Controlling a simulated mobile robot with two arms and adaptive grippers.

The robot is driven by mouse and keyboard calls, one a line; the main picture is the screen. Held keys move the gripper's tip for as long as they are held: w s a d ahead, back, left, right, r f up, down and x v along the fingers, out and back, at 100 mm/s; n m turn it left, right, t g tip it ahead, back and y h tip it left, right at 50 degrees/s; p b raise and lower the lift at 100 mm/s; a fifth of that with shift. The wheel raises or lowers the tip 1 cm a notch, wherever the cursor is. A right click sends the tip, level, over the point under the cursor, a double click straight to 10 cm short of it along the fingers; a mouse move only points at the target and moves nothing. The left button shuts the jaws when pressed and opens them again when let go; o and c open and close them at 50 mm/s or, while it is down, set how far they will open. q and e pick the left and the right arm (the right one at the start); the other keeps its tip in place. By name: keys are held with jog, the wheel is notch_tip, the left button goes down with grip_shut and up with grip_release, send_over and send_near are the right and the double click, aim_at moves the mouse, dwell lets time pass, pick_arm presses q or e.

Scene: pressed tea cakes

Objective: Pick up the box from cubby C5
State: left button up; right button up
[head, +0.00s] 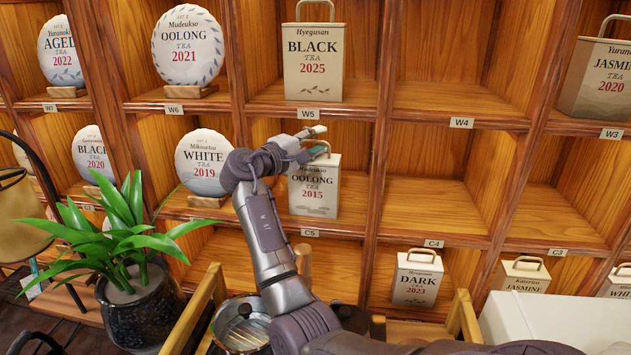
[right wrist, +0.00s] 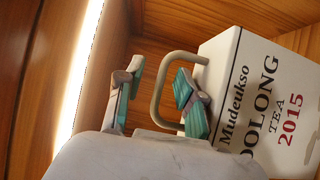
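The white box labelled Mudeukso Oolong Tea 2015 (head: 314,190) stands upright in the cubby above the C5 label (head: 309,233). Its loop handle is partly hidden by my right gripper in the head view. My right gripper (head: 312,143) is at the top of this box. In the right wrist view, the box (right wrist: 265,105) is at the right, tilted in the picture. The right gripper's fingers (right wrist: 160,98) are apart there, with the handle's top bar (right wrist: 156,100) between them; I see no clear contact. My left gripper is not in view.
The Black Tea 2025 box (head: 313,65) stands in the cubby above. A round White 2019 tea cake (head: 203,162) is in the cubby to the left. The C4 cubby (head: 433,205) is empty. A potted plant (head: 140,300) stands at lower left.

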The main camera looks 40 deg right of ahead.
jog(key=shift+a, duration=0.2)
jog(key=shift+c, duration=0.8)
grip_shut()
jog(key=shift+r, duration=0.15)
